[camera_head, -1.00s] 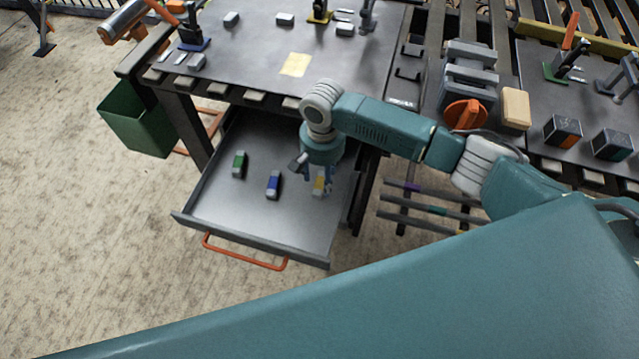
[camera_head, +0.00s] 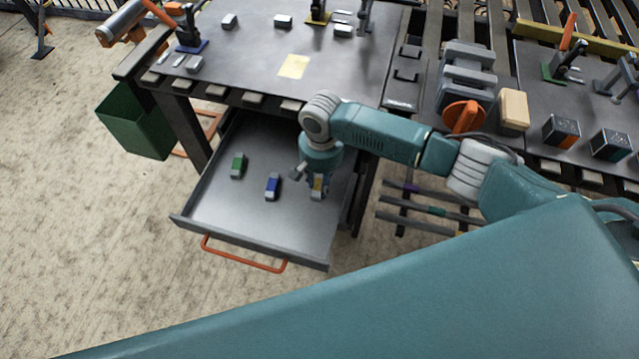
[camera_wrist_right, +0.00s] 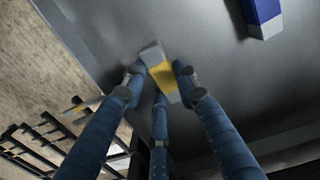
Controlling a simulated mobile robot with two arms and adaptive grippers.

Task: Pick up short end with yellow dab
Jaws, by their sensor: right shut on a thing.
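The short end with the yellow dab (camera_head: 318,184) is a small grey block with a yellow band, at the right side of the open drawer (camera_head: 235,215). In the right wrist view the yellow-dab end (camera_wrist_right: 161,76) sits between my fingers. My right gripper (camera_head: 316,188) reaches down into the drawer and is shut on this piece; the right wrist view shows the fingers (camera_wrist_right: 160,82) on both sides of it. I cannot tell whether the piece is off the drawer floor. My left gripper is not in view.
A green-banded block (camera_head: 237,166) and a blue-banded block (camera_head: 272,186) lie left of my gripper in the drawer. The drawer has an orange handle (camera_head: 243,256) in front. The bench top (camera_head: 250,60) overhangs its back. A green bin (camera_head: 137,121) hangs at the left.

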